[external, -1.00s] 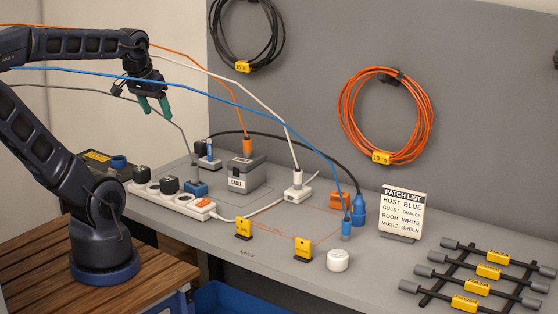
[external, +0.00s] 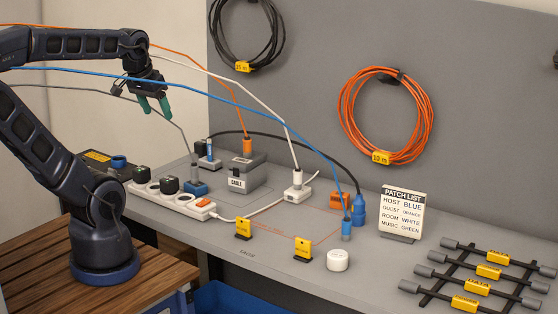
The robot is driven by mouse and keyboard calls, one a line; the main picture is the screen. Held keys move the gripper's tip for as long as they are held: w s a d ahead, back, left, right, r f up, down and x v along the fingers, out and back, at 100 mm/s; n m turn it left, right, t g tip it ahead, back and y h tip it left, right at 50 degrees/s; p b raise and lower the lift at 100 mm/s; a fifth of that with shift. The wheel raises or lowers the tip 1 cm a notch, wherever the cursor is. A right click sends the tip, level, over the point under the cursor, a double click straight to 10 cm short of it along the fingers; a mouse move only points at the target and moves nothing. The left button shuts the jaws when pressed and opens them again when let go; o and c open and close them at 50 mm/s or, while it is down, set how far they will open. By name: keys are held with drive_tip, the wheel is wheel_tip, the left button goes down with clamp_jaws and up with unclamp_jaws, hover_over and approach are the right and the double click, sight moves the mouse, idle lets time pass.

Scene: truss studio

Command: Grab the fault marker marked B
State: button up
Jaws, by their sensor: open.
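Two small yellow markers stand on black feet near the front of the grey bench: one on the left (external: 244,226) and one on the right (external: 303,246). Their lettering is too small to read, so I cannot tell which is B. My gripper (external: 155,106), with green fingers, is open and empty. It hangs high above the back left of the bench, well apart from both markers.
Blue (external: 300,133), white and orange cables arch over the bench. A power strip (external: 172,199), a grey cable box (external: 237,175) and a white plug block (external: 298,192) stand behind the markers. A white round puck (external: 337,260) and a patch list sign (external: 402,215) are to the right.

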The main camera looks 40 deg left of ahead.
drive_tip(key=shift+c, duration=1.4)
drive_tip(key=m+g+h, duration=0.4)
drive_tip(key=m, duration=1.2)
hover_over(338, 193)
drive_tip(key=a, duration=0.3)
wheel_tip(338, 193, down, 23)
drive_tip(key=x, duration=1)
drive_tip(key=shift+s+d+f, duration=0.1)
drive_tip(key=shift+f, duration=0.15)
drive_tip(key=c, duration=1.1)
